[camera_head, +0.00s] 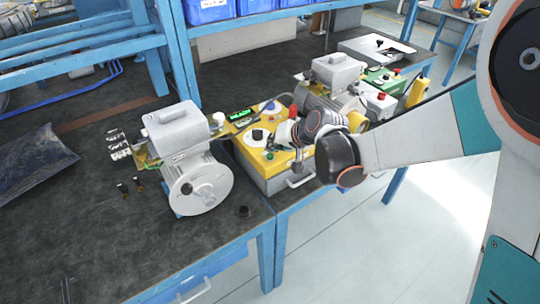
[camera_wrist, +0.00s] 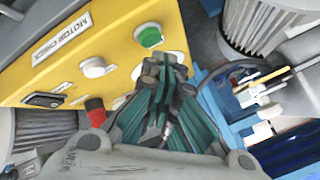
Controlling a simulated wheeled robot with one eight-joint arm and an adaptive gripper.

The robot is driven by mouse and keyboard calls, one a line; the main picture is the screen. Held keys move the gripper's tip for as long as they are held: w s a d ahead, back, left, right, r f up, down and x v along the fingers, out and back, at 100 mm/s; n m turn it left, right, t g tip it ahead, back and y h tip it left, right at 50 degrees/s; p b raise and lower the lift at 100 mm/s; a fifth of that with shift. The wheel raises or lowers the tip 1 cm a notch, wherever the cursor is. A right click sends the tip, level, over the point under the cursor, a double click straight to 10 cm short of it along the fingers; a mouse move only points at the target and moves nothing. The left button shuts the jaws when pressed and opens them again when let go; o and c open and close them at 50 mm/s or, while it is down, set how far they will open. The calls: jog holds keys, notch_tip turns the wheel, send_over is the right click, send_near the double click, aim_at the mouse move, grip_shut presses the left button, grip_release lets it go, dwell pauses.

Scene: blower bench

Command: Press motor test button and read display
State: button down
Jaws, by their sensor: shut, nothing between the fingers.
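A yellow-topped test box (camera_head: 278,160) stands on the bench, with a lit green display (camera_head: 240,114) at its back left; the reading is too small to make out. In the wrist view its yellow panel (camera_wrist: 120,25) carries a "MOTOR CHECK" label (camera_wrist: 62,37), a green button (camera_wrist: 149,37) and a white knob (camera_wrist: 95,67). The green button also shows in the head view (camera_head: 270,155). My gripper (camera_wrist: 165,65) is shut and empty, its tips just below the green button in the wrist view. Whether they touch the panel I cannot tell.
A grey motor with a round flange (camera_head: 200,185) stands left of the box, and another motor (camera_head: 335,85) stands behind it. A red knob (camera_wrist: 95,112) and a black switch (camera_wrist: 43,100) lie left of my fingers.

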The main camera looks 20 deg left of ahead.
aim_at(273, 154)
jog(key=shift+f, duration=0.1)
jog(key=shift+f+b, duration=0.3)
jog(key=shift+b, duration=0.1)
jog(key=shift+f+b, duration=0.3)
jog(key=shift+f, duration=0.1)
dwell(0.5)
jog(key=shift+r, duration=0.1)
jog(key=shift+r+p, duration=0.55)
jog(key=shift+r, duration=0.15)
jog(key=shift+r+p, duration=1.75)
jog(key=shift+r, duration=0.85)
jog(key=shift+f, duration=0.1)
